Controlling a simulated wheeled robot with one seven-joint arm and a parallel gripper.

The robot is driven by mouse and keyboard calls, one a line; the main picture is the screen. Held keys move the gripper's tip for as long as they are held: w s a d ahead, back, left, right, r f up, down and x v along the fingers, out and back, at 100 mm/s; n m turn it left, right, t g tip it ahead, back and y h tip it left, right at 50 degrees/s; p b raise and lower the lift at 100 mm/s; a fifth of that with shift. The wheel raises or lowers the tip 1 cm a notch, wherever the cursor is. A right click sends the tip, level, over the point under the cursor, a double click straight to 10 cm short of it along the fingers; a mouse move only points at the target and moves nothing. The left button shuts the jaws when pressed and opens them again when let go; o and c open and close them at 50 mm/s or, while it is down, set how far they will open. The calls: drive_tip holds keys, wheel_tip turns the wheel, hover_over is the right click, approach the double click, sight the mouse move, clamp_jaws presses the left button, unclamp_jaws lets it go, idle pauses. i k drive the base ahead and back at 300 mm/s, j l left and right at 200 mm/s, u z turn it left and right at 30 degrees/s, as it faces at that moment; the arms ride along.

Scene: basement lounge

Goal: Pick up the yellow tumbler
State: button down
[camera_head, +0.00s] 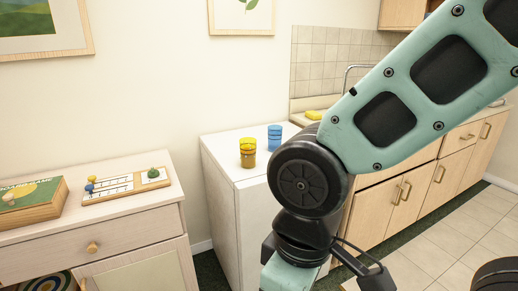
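The yellow tumbler (248,153) stands upright on the white top of a box-shaped cabinet or appliance (222,149) in the middle of the head view. A blue tumbler (274,138) stands just behind it and to its right, close by. My gripper (322,264) is low in the picture, below and to the right of the yellow tumbler and apart from it. The wrist link partly hides the gripper.
A low wooden cabinet (130,222) on the left bears a boxed game (30,202) and a small board with coloured pieces (125,184). A kitchen counter with a yellow sponge (314,115) is behind my arm. Tiled floor (450,245) is clear at the right.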

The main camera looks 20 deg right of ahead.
sight(248, 148)
drive_tip(key=z, duration=0.15)
drive_tip(key=i+j+z, duration=0.4)
drive_tip(key=i, duration=0.15)
drive_tip(key=i+j+z, duration=0.4)
drive_tip(key=i, duration=0.1)
